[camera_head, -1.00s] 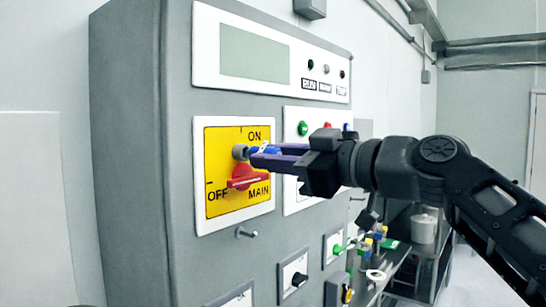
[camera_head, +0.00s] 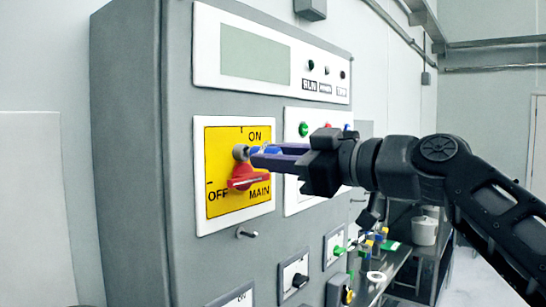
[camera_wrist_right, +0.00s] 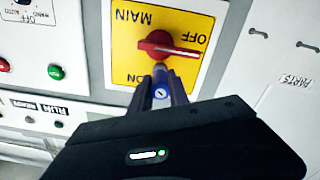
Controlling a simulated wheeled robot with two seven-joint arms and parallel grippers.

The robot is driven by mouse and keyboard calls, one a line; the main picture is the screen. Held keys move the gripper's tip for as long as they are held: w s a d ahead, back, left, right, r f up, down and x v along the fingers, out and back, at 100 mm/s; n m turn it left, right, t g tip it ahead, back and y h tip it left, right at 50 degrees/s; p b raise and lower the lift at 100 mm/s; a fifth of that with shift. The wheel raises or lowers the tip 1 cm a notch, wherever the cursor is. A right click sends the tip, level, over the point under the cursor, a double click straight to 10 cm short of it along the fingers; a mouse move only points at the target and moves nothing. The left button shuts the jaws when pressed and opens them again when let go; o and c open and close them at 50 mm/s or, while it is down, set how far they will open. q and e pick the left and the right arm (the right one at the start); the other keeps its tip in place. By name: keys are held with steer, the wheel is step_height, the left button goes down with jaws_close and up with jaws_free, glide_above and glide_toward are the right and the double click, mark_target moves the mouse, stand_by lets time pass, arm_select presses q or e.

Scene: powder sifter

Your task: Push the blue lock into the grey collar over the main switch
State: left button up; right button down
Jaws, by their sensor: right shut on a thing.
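The yellow main switch plate (camera_head: 224,203) is on the grey cabinet's front, with a red switch handle (camera_head: 243,178) pointing toward OFF. The grey collar (camera_head: 240,152) sticks out above the handle. My right gripper (camera_head: 262,156) is shut on the blue lock (camera_head: 268,150), whose front end is at the collar. In the right wrist view the blue lock (camera_wrist_right: 161,92) sits between the fingers, in line with the red handle (camera_wrist_right: 168,46). How deep the lock sits in the collar cannot be told. My left gripper is not in view.
A display panel (camera_head: 255,54) is above the switch plate, and a panel with coloured buttons (camera_head: 304,129) is right behind my gripper. A small metal peg (camera_head: 247,233) sticks out below the plate. A bench (camera_head: 395,268) stands at the lower right.

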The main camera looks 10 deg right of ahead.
steer(key=shift+b, duration=0.4)
stand_by(0.8)
steer(key=shift+x, duration=0.9)
stand_by(0.6)
steer(key=c, duration=1.2)
jaws_free()
steer(key=shift+o, duration=0.2)
steer(key=shift+s+d, duration=0.1)
steer(key=shift+d, duration=0.05)
steer(key=shift+s+d, duration=0.25)
steer(key=shift+s, duration=0.05)
steer(key=b+v, duration=0.2)
steer(key=v, duration=0.4)
steer(key=shift+s+d+b, duration=0.2)
steer(key=shift+s+b, duration=0.15)
steer(key=shift+b, duration=0.05)
